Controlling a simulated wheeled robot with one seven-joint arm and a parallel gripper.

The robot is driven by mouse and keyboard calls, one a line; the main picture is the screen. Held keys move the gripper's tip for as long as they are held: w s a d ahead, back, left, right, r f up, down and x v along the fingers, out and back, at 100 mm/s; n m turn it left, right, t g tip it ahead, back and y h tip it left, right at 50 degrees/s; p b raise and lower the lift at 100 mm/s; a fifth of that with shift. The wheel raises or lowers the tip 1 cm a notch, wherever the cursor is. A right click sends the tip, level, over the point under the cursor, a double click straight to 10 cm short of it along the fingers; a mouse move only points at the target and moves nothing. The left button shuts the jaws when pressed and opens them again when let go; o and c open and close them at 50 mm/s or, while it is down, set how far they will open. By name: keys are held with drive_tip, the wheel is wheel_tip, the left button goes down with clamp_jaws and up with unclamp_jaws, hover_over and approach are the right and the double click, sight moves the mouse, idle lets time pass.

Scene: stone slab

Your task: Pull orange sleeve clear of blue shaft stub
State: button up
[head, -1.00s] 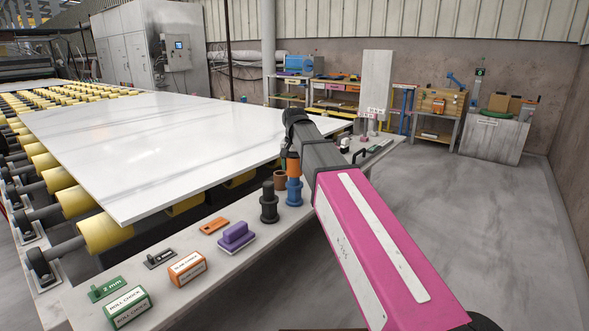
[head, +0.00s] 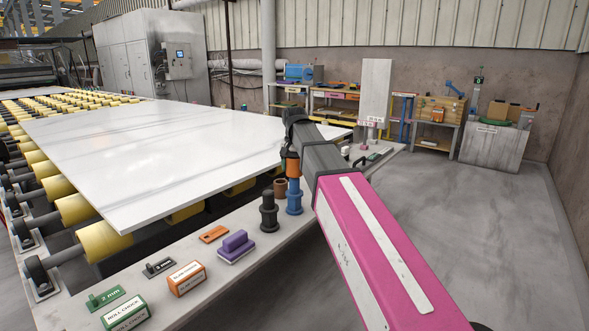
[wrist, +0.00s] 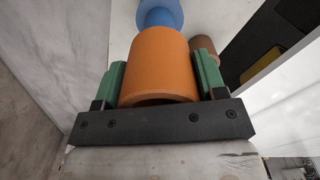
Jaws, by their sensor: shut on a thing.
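My gripper (wrist: 161,74) is shut on the orange sleeve (wrist: 156,62), with a green finger pad on each side of it in the wrist view. In the head view the sleeve (head: 293,168) is upright, directly above the blue shaft stub (head: 294,200). The blue stub stands on the bench ledge, with its narrower upper part showing under the sleeve. Its blue also shows past the sleeve's far end in the wrist view (wrist: 160,14). I cannot tell whether the stub's tip is still inside the sleeve.
A black stub (head: 269,212) stands left of the blue one, and a brown cylinder (head: 280,187) stands close behind. A purple block (head: 236,246) and labelled boxes (head: 187,278) lie along the ledge. The white slab (head: 170,150) borders it on the left.

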drive_tip(key=shift+r, duration=0.1)
wheel_tip(320, 180, up, 6)
drive_tip(key=shift+f, duration=0.1)
idle(0.9)
